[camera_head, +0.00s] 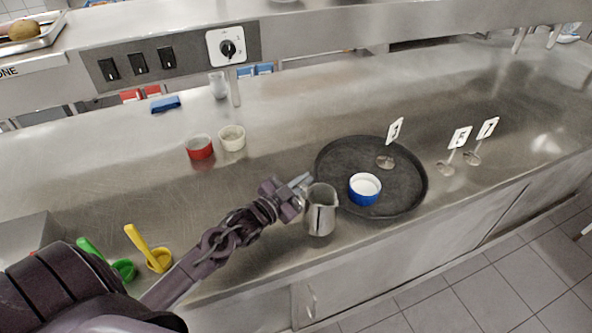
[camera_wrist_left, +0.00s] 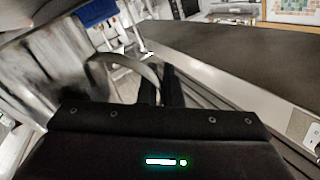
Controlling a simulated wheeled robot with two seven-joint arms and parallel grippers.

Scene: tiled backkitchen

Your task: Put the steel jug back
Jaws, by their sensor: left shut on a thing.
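The steel jug (camera_head: 321,212) is upright at the counter's front edge, just left of the round black tray (camera_head: 333,188). My left gripper (camera_head: 302,187) is shut on it from the left, at its handle side. In the left wrist view, a curved grey handle (camera_wrist_left: 128,62) runs to my closed fingers (camera_wrist_left: 162,85). I cannot tell if the jug's base touches the counter. My right gripper is not in view.
The tray holds a blue ramekin (camera_head: 365,188) and number stand 3 (camera_head: 394,131). Stands 5 (camera_head: 460,138) and 7 (camera_head: 487,128) are to its right. Red (camera_head: 199,148) and cream (camera_head: 232,138) ramekins stand behind. Yellow (camera_head: 158,259) and green (camera_head: 123,270) scoops lie front left.

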